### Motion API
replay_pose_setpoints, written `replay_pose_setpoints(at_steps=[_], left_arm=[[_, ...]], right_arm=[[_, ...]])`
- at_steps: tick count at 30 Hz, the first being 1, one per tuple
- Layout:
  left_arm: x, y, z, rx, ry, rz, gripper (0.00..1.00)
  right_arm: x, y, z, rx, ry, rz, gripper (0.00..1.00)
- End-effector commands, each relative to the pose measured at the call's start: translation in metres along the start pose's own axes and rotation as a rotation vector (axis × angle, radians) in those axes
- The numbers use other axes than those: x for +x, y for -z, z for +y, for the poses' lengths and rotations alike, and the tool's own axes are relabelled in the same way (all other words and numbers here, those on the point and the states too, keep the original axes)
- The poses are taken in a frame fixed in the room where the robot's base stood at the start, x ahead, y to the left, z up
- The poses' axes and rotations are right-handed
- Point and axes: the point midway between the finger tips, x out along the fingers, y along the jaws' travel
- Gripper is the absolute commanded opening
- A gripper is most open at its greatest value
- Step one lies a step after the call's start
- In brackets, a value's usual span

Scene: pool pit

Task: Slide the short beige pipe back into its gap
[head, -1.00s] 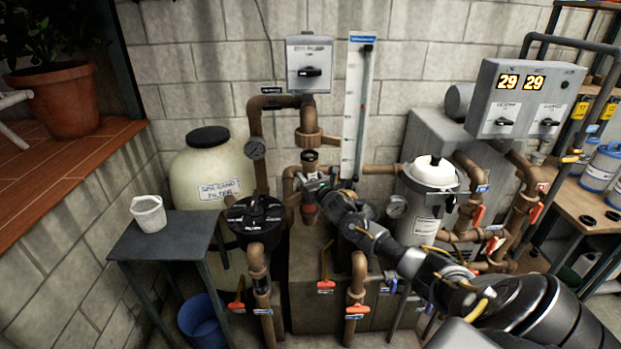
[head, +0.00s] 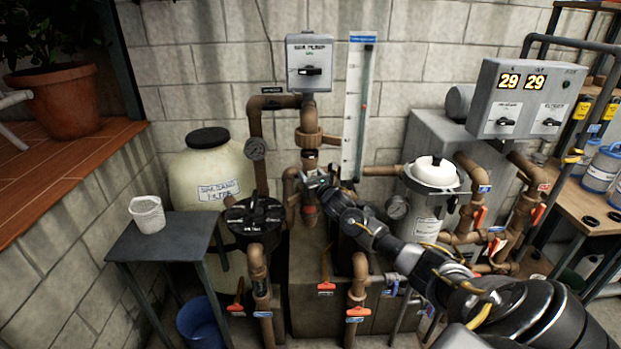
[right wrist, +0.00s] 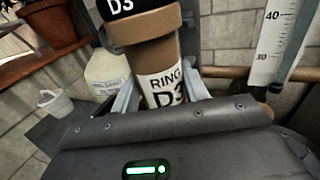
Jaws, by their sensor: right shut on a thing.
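The short beige pipe (right wrist: 165,75) is brownish, with a white label reading RING D3 and a wider collar at its top; above the collar is a dark band marked D3. In the right wrist view, my right gripper (right wrist: 165,98) has a finger on each side of it and is shut on it. In the head view the pipe's upper end (head: 310,157) shows just beneath the union collar (head: 309,139) of the upright pipe. My right gripper (head: 316,183) partly hides the pipe's lower part, so I cannot tell how its ends meet the line. My left gripper is not in view.
A clear gauge (head: 358,110) stands close on the right. A black-lidded filter (head: 254,215) and a beige tank (head: 205,175) are on the left. The white-lidded strainer (head: 433,180) is at right. A small table (head: 165,240) holds a white bucket (head: 147,213).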

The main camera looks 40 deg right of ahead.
Motion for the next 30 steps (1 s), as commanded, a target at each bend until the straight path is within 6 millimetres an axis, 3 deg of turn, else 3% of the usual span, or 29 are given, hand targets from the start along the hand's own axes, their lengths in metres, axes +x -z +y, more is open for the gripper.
replay_pose_setpoints(at_steps=[30], left_arm=[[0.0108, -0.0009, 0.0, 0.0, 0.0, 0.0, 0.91]], right_arm=[[0.0108, -0.0018, -0.0053, 0.0, 0.0, -0.003, 0.25]])
